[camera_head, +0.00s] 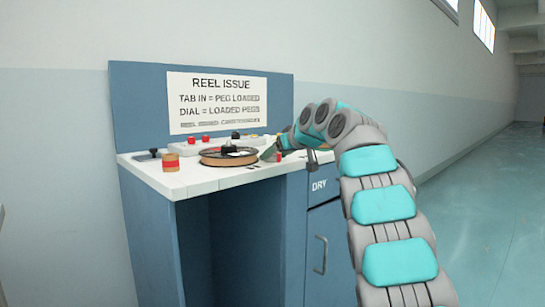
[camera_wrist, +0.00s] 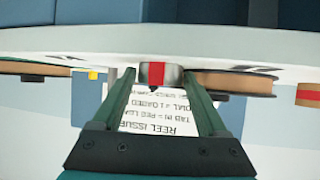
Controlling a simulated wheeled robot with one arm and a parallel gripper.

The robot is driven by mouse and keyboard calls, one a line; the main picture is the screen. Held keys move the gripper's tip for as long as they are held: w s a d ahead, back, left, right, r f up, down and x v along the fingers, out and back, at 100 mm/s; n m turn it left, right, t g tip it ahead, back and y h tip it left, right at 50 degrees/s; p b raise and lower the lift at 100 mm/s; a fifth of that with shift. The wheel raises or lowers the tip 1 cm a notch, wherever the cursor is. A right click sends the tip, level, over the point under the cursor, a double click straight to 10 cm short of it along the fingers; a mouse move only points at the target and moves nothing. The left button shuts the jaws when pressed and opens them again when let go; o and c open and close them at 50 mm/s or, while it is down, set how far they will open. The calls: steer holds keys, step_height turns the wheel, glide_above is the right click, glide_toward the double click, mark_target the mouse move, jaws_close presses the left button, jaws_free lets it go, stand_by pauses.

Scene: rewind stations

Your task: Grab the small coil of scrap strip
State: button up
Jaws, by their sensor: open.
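A small grey round piece with a red band (camera_wrist: 157,74), which looks like the small coil, stands on the counter. In the wrist view it sits between the fingertips of my gripper (camera_wrist: 158,80). The fingers are apart on either side of it, and I cannot tell whether either touches it. In the head view my gripper (camera_head: 268,152) is low over the counter, right of the large reel, partly hidden by my wrist. A small reddish piece (camera_head: 279,156) shows beside it there.
The large brown reel (camera_head: 229,157) lies just left of my gripper; it also shows in the wrist view (camera_wrist: 238,83). A tan spool with a red band (camera_head: 170,162) stands farther left on the white counter (camera_head: 192,184). A blue back panel with a sign (camera_head: 217,103) rises behind.

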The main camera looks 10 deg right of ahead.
steer(key=c, duration=1)
steer(key=shift+c, duration=0.4)
steer(key=shift+r, duration=0.2)
